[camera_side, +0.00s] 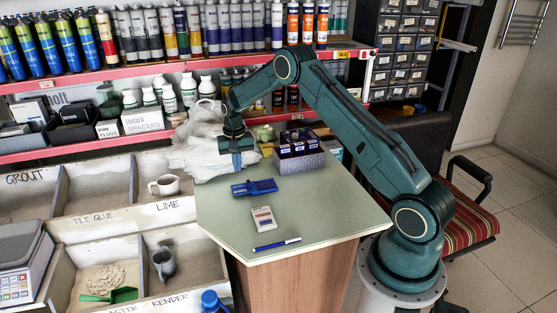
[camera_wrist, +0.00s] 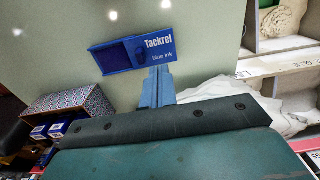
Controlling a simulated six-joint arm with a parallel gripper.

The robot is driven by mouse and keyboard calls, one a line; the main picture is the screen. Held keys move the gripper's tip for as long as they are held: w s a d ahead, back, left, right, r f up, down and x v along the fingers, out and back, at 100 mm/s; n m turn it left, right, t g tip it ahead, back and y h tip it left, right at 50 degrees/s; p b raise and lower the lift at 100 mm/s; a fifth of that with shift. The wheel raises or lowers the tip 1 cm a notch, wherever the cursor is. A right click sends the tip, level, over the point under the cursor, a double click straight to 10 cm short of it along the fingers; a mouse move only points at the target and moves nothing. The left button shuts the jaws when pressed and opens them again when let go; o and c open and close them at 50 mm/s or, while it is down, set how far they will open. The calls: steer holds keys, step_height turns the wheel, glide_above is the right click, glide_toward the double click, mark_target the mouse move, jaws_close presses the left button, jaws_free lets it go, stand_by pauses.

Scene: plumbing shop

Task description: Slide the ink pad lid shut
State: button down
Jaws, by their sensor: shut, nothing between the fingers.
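The blue ink pad (camera_side: 254,187) lies flat on the pale bench top. In the wrist view its lid (camera_wrist: 158,47), printed "Tackrel blue ink", is on the right, and the dark open recess of the pad tray (camera_wrist: 114,57) shows on the left, so the lid is partly open. My gripper (camera_side: 236,170) is shut and empty, up and left of the ink pad in the side view. In the wrist view the closed fingertips (camera_wrist: 158,70) appear just below the lid's lower edge. Whether they touch it cannot be told.
A patterned box of small blue-and-white packs (camera_side: 300,162) stands behind the ink pad. White bags (camera_side: 190,160) slump at the bench's back left. The bench around the pad is otherwise clear.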

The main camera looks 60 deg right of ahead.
mark_target(248, 182)
steer(key=shift+f, duration=4.25)
steer(key=shift+s+d, duration=0.35)
steer(key=shift+s, duration=0.05)
steer(key=shift+s+d+f, duration=0.2)
steer(key=shift+s+d, duration=0.45)
steer(key=shift+s, duration=0.2)
steer(key=shift+s+d, duration=1.75)
steer(key=shift+d, duration=0.05)
steer(key=shift+w+a, duration=0.15)
steer(key=shift+a, duration=0.05)
steer(key=shift+r, duration=0.2)
steer(key=shift+w+r, duration=0.15)
steer(key=shift+r, duration=3.4)
